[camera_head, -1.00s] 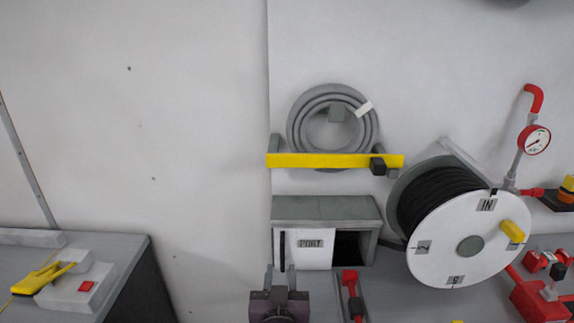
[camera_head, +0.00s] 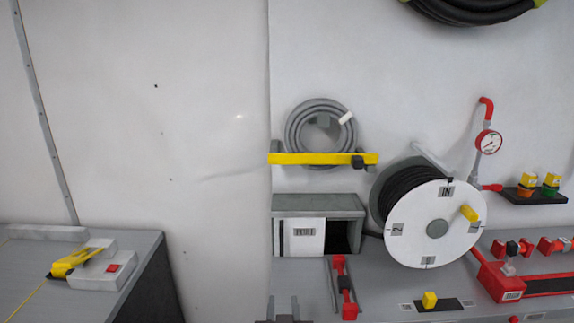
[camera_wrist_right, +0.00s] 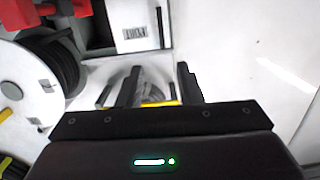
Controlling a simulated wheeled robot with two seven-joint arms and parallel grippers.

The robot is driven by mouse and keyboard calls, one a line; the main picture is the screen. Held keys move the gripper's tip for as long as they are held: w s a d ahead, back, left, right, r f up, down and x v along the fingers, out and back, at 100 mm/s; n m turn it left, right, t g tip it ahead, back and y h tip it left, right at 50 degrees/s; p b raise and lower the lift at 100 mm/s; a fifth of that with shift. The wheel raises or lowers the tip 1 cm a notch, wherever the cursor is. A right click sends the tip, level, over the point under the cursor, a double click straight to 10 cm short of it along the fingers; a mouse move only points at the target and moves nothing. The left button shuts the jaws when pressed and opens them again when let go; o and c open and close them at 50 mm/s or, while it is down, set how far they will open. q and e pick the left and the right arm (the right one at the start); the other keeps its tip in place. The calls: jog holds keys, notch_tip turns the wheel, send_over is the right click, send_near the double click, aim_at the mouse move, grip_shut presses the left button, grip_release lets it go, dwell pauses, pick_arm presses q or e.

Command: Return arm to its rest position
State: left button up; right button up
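My right gripper (camera_head: 284,308) shows at the bottom edge of the head view, with only its fingertips in the picture. In the right wrist view its two fingers (camera_wrist_right: 158,85) stand apart with nothing held between them. The grey hose coil and the yellow bar (camera_wrist_right: 160,103) show beyond the fingers. The white PORT box (camera_head: 305,236) is above the gripper in the head view, apart from it. My left gripper is not in view.
A hose reel (camera_head: 425,228) stands right of the box, near a gauge (camera_head: 488,142) and red valves. A left counter (camera_head: 40,285) holds a yellow-handled device. The wall between is bare.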

jog(key=s+d+f+g+y, duration=0.2)
jog(key=s+d+f+g, duration=0.5)
jog(key=d+f, duration=0.15)
jog(key=s+d+f+n+g+h, duration=0.15)
jog(key=s+d+g, duration=0.55)
jog(key=s+d, duration=0.7)
jog(key=s+a+f, duration=0.1)
jog(key=s+f, duration=0.1)
jog(key=f, duration=1.4)
jog(key=s+a+f, duration=0.1)
jog(key=s+f, duration=0.1)
jog(key=f, duration=1.3)
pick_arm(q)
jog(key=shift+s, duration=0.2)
pick_arm(e)
jog(key=s+d+f+g+h, duration=0.1)
jog(key=s+d+f+g, duration=0.1)
jog(key=s+f, duration=1.5)
jog(key=shift+s+d+n, duration=0.45)
jog(key=shift+s+d, duration=0.2)
jog(key=shift+s, duration=0.3)
